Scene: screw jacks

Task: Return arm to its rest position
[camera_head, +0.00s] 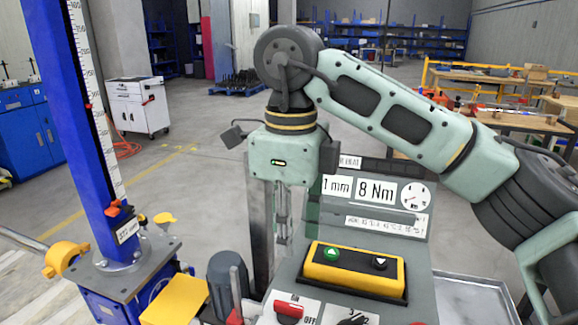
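My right arm comes in from the right and bends down to a pale green wrist block with a small lit light. My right gripper (284,225) hangs below that block, behind the control panel (425,262). Its fingers are small and partly hidden, so I cannot tell whether they are open or shut, and I see no object clearly held. The yellow button box (354,270), with a green up button and a black down button, sits on the panel in front of the gripper. My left gripper is not in view.
A tall blue post (75,115) with a scale stands at left on a jack base. A dark motor (228,285) and a red switch (289,309) are at the front. A white cabinet (138,105) and workbenches (500,118) stand farther back. Open floor lies between.

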